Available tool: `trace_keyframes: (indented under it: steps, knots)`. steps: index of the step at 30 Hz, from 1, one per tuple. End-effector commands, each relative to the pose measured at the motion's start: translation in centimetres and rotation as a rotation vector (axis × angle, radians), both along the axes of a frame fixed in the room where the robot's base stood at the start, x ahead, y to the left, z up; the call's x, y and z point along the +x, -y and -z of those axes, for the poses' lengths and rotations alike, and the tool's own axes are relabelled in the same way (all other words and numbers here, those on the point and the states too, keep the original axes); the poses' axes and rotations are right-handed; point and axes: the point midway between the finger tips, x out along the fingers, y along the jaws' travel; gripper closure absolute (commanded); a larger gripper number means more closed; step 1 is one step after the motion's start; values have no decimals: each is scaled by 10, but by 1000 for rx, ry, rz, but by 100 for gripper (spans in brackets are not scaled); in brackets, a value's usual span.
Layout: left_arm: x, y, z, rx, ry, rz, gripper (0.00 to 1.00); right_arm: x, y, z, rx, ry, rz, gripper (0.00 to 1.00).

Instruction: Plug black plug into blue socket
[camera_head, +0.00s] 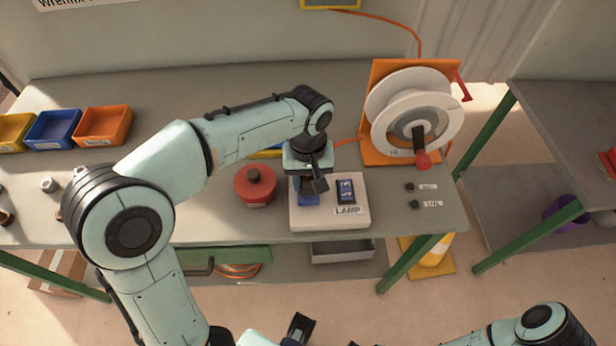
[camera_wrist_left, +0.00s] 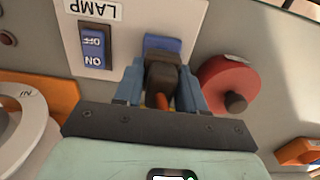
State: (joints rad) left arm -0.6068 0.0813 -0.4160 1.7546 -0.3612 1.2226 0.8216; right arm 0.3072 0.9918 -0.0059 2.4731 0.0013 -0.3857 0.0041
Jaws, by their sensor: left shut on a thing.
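My left gripper (camera_head: 312,182) is over the white lamp box, pointing down. In the left wrist view its blue-grey fingers (camera_wrist_left: 161,92) are shut on the black plug (camera_wrist_left: 162,72), one on each side. An orange cord end (camera_wrist_left: 162,101) shows at the plug's back. The blue socket (camera_head: 308,199) is on the left of the box, partly hidden by the gripper. In the wrist view the socket (camera_wrist_left: 163,43) shows just beyond the plug. I cannot tell whether the plug touches or enters it. My right arm shows at the bottom; its jaw state is unclear.
A white cable reel (camera_head: 412,108) on an orange stand is behind right. Small bins (camera_head: 103,126) stand at the left.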

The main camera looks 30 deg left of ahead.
Motion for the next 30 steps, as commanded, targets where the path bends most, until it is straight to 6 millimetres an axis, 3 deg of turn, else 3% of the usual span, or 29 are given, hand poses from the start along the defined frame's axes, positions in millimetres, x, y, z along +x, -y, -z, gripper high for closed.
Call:
trace_keyframes:
  steps: [29,30]
  knots:
    - [0,0,13,0,-1,-1,87,-2,0,8,0,-3,0,35]
    - [0,0,13,0,-1,-1,57,-3,0,8,0,-3,0,35]
